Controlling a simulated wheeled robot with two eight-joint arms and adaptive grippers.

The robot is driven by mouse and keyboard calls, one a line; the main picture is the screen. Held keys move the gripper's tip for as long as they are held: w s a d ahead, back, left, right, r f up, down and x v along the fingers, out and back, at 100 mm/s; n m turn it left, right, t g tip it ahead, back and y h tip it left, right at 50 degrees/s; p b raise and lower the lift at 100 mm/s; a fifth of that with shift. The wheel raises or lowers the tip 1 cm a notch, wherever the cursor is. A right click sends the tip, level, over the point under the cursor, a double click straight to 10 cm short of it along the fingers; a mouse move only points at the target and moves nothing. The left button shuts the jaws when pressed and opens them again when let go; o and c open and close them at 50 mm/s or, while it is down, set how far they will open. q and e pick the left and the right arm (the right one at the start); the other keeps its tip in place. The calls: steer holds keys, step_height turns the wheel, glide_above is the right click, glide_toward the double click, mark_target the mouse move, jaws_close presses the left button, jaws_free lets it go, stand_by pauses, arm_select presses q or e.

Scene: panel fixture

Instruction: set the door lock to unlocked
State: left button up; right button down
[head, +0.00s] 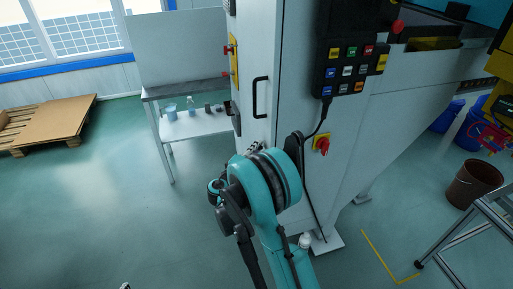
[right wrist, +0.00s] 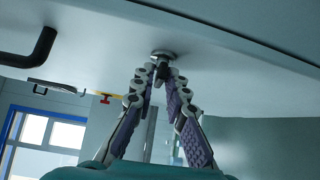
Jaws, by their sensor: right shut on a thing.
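The door lock (right wrist: 162,56) is a small round metal lock with a turning piece, set in the pale cabinet door (right wrist: 225,50). My right gripper (right wrist: 160,76) has its fingertips closed together on the lock's turning piece. In the head view my right gripper (head: 255,147) is against the cabinet's front, below the black door handle (head: 260,97), and my teal arm hides most of it. The lock is hidden there, and its setting cannot be read. Only a small tip, probably of my left gripper (head: 125,286), shows at the bottom edge.
A control panel (head: 348,65) with coloured buttons hangs on the cabinet, its cable running down near my right wrist. A red and yellow switch (head: 321,144) is to the right. A small table (head: 200,125) stands left of the cabinet.

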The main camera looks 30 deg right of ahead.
steer(key=shift+w+d+r+n+g+y+p, duration=0.1)
steer(key=shift+w+r+n+g+y+p, duration=0.1)
steer(key=shift+n+g+y+p, duration=1.2)
steer(key=shift+w+a+r+n+g+y+p, duration=0.15)
steer(key=shift+n+g+y+p, duration=0.5)
steer(key=shift+n+g+p, duration=1.1)
steer(key=shift+w+d+r+n+g+y+p, duration=0.2)
steer(key=shift+n+g+y+p, duration=0.85)
steer(key=shift+g+p, duration=1)
steer(key=shift+g+b, duration=0.35)
steer(key=shift+g, duration=0.15)
steer(key=c, duration=1.7)
jaws_free()
steer(key=v, duration=1.2)
steer(key=shift+s, duration=0.1)
